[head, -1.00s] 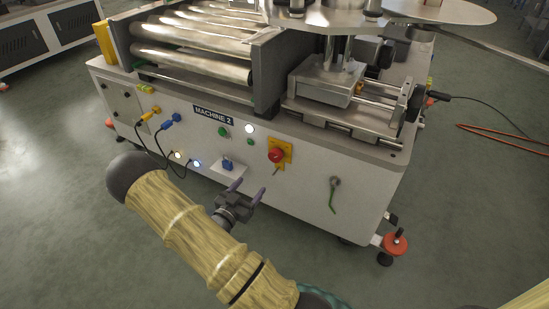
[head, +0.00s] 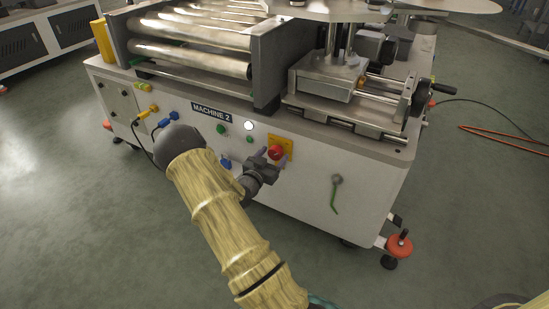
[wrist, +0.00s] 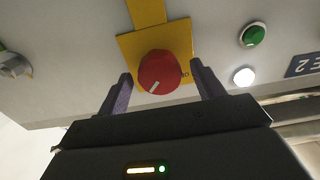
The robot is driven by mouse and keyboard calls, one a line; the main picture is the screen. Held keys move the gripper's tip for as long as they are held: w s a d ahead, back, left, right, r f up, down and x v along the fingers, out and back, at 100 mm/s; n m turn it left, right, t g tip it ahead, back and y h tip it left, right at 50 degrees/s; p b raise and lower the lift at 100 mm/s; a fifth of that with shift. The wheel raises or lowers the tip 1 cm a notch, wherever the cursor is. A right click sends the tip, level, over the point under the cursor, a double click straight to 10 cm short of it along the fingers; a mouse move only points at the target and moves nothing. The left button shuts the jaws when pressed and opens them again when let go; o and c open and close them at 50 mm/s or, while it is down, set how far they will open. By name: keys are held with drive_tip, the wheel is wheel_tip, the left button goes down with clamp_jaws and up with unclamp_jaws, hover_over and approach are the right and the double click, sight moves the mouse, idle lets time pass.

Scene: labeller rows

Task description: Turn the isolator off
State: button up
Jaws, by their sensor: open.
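The isolator is a red rotary knob (head: 275,152) on a yellow plate (head: 287,143), low on the front panel of the machine. In the wrist view the red knob (wrist: 158,72) lies between the fingertips, with a white mark near its lower left edge. The yellow plate (wrist: 131,46) shows behind it. My gripper (head: 273,158) is open in front of the knob, one finger to each side; it also shows in the wrist view (wrist: 161,75). A gap shows between each finger and the knob. How deep the fingers reach around it I cannot tell.
The machine's white front panel (head: 310,178) carries a green button (head: 221,129), a lit white button (head: 249,126), and blue and yellow plugs to the left. A green-handled part (head: 335,193) hangs to the right. Metal rollers (head: 190,48) lie above. The floor in front is open.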

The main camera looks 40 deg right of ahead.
drive_tip(key=shift+w+d, duration=0.3)
drive_tip(key=shift+d, duration=0.35)
drive_tip(key=c, duration=1)
